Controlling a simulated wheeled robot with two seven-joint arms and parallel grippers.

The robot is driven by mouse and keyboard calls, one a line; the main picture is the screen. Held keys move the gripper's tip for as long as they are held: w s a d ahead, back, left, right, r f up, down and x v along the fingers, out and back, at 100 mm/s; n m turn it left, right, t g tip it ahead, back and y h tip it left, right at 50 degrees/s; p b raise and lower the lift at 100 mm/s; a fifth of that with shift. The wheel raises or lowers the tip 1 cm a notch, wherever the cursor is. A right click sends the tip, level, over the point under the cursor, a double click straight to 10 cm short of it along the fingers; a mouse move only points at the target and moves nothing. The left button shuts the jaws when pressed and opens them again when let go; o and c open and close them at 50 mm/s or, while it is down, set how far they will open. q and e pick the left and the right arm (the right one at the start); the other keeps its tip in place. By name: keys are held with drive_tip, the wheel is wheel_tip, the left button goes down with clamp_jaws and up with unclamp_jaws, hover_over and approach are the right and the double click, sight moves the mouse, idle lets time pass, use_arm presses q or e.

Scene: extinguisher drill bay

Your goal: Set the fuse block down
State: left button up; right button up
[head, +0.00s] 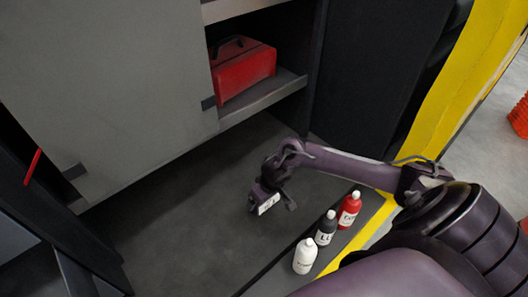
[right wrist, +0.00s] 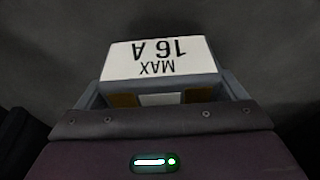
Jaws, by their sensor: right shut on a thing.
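The fuse block (right wrist: 160,60) fills the top middle of the right wrist view, with a white face that reads "MAX 16 A" upside down. My right gripper (right wrist: 165,97) is shut on it, with a finger on each side. In the head view the fuse block (head: 267,204) shows as a small white-labelled piece at the end of my right gripper (head: 262,197), over the dark grey surface (head: 180,220). I cannot tell whether the block touches that surface. My left gripper is not in view.
White (head: 305,256), black (head: 326,228) and red (head: 349,210) bottles stand in a row right of the gripper. A red toolbox (head: 243,70) sits on a cabinet shelf (head: 262,100). A grey cabinet door (head: 100,90) is at left. The dark surface left of the gripper is clear.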

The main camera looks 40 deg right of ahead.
sight(264, 204)
wheel_tip(264, 204, down, 4)
drive_tip(key=shift+r+b, duration=0.1)
drive_tip(key=shift+b, duration=0.4)
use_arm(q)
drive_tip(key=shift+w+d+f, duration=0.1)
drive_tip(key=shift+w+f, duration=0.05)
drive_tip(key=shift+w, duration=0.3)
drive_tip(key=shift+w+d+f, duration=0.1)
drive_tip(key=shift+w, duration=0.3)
use_arm(e)
drive_tip(key=shift+f, duration=0.2)
drive_tip(key=shift+f, duration=0.1)
drive_tip(key=o, duration=0.9)
drive_tip(key=shift+p+v, duration=0.75)
drive_tip(key=shift+v, duration=1.45)
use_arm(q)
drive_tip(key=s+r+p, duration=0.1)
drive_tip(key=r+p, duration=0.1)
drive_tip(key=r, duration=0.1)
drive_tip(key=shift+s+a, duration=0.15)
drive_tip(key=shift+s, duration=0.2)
use_arm(e)
drive_tip(key=v, duration=0.8)
drive_tip(key=shift+f, duration=0.1)
